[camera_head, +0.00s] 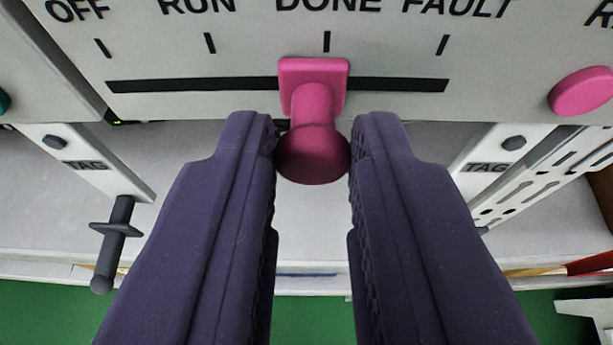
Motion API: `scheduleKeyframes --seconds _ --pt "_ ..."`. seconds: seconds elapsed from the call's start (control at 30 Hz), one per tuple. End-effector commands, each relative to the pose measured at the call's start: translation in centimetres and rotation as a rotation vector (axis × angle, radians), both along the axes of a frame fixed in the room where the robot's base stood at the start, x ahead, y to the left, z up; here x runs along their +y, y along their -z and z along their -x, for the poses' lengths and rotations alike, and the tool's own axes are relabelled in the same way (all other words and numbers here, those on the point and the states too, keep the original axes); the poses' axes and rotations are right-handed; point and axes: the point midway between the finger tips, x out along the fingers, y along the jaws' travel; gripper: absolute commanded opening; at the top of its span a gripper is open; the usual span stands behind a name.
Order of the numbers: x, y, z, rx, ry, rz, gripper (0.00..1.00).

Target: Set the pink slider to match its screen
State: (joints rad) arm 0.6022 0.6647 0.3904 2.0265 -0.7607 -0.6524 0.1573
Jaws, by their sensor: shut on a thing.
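The pink slider (312,92) sits on a black horizontal slot in a white panel (200,105). Its knob sticks out toward me. Marks labelled OFF, RUN, DONE and FAULT stand above the slot. The slider is just left of the DONE tick, close below it. My gripper (313,150) has its two dark purple fingers on either side of the round knob, shut on it. The screen is not in view.
A pink round button (582,91) is on the panel at the right. Below are two white TAG plates, and a dark grey lever (114,245) hangs at the lower left. A green floor (310,320) shows below.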

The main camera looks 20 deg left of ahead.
Motion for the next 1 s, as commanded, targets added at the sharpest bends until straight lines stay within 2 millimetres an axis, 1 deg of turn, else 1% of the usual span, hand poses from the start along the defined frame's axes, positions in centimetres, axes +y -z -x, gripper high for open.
scheduleKeyframes --seconds 0.03,0.1,0.33,0.37,0.4,0.43,0.47,0.77,0.87,1.0 --pt "-0.4 -0.2 -0.1 -0.001 0.001 -0.001 0.00" --pt "-0.6 -0.1 -0.2 -0.001 0.000 0.000 0.00" --pt "-0.5 0.0 -0.2 -0.002 -0.001 0.000 0.00" --pt "-0.5 0.0 -0.2 -0.002 -0.001 0.000 0.29" --pt "-0.5 0.0 -0.2 -0.002 -0.001 0.000 0.39" --pt "-0.5 0.0 -0.2 -0.002 -0.001 0.000 0.46" --pt "-0.5 0.0 -0.2 -0.002 -0.001 0.000 0.48" --pt "-0.6 -0.1 0.1 -0.001 0.000 0.001 0.48" --pt "-1.0 -0.7 1.1 0.000 0.001 0.001 0.48" --pt "-1.8 -1.8 3.5 -0.001 0.001 0.002 0.48"
